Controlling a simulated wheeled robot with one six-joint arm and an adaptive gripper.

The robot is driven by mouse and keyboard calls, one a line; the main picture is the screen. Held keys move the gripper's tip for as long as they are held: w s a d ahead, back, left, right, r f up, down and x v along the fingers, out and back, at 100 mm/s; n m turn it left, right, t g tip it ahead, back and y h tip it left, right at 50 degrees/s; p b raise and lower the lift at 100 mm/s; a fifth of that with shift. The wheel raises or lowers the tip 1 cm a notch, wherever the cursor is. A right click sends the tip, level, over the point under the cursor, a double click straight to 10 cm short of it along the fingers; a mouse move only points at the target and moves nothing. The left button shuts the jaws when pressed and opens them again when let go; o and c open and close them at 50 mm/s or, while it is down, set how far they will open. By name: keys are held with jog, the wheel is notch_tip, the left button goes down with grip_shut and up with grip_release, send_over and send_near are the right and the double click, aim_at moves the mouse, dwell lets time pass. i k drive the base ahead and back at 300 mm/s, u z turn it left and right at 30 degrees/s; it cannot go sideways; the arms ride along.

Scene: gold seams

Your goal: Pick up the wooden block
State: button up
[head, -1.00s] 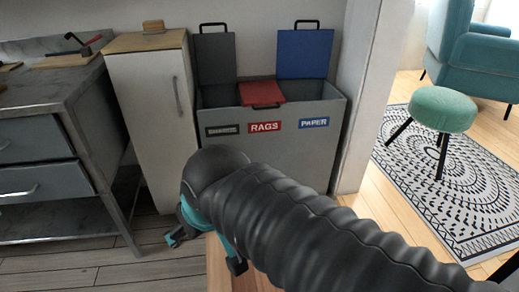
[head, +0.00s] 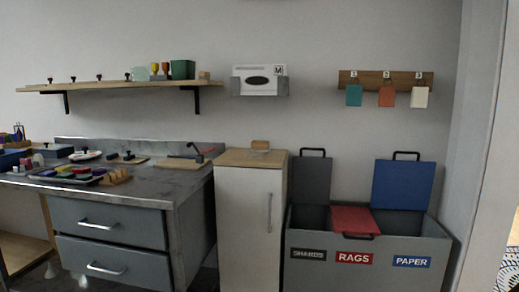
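A small wooden block (head: 260,145) sits on the wooden top of the narrow white cabinet (head: 247,215), towards its back edge. A pale piece lies at its front; I cannot tell what it is. Another small wooden block-like piece (head: 204,75) stands at the right end of the wall shelf. I cannot tell which of the two the task means. My gripper and arm are out of view.
A steel counter (head: 150,185) with drawers stands left of the cabinet, holding trays and tools. Right of the cabinet is a grey sorting bin (head: 320,243) with raised grey and blue lids and a lowered red lid (head: 352,220). The wall shelf (head: 110,87) hangs above the counter.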

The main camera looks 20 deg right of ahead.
aim_at(256, 146)
jog(key=u, duration=0.05)
jog(key=k, duration=0.45)
jog(key=z, duration=0.6)
jog(key=i, duration=1.45)
jog(key=u, duration=0.6)
